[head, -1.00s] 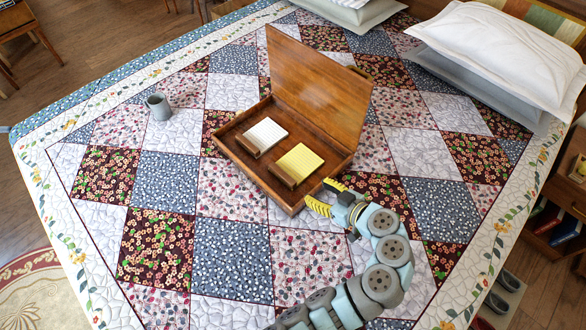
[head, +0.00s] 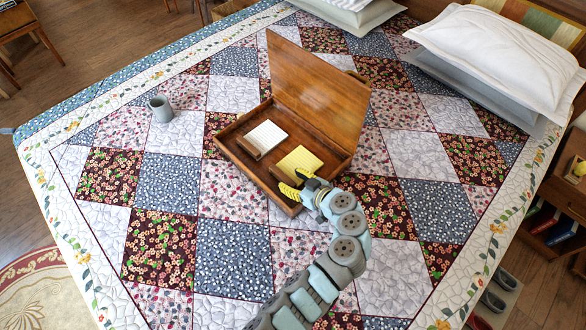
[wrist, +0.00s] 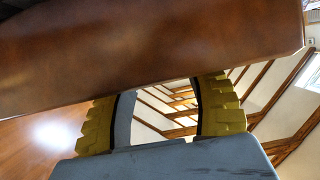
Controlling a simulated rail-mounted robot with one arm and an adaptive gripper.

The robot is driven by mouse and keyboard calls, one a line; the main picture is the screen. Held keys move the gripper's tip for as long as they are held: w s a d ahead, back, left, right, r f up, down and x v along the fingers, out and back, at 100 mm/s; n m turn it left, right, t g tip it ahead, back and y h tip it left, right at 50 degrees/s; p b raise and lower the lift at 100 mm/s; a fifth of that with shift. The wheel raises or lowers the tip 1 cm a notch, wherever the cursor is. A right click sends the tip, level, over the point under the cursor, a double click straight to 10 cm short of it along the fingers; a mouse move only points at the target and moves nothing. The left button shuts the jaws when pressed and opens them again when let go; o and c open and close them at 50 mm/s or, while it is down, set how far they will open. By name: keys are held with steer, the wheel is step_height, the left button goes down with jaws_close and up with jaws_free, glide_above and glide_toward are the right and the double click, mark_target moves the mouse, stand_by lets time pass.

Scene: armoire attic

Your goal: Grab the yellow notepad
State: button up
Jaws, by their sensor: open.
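The yellow notepad (head: 299,161) lies in the right part of an open wooden box (head: 236,152) on the bed. My gripper (head: 294,183) is at the box's near right edge, just in front of the notepad, with its yellow fingers spread. It partly covers the notepad's near end and the small wooden block there. In the wrist view, the two yellow fingers (wrist: 169,112) stand apart with nothing between them. A brown wooden surface (wrist: 150,55) fills the upper part of that view, very close to the fingers. The notepad does not show in the wrist view.
A white notepad (head: 267,136) lies beside the yellow one in the box, with a wooden block (head: 249,148) at its near end. The raised lid (head: 315,95) stands behind and to the right. A grey mug (head: 161,109) and pillows (head: 495,60) are on the quilt.

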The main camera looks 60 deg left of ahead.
mark_target(283, 175)
steer(key=shift+p+x, duration=0.55)
steer(key=shift+x, duration=1.45)
steer(key=shift+d+f, duration=0.1)
jaws_close()
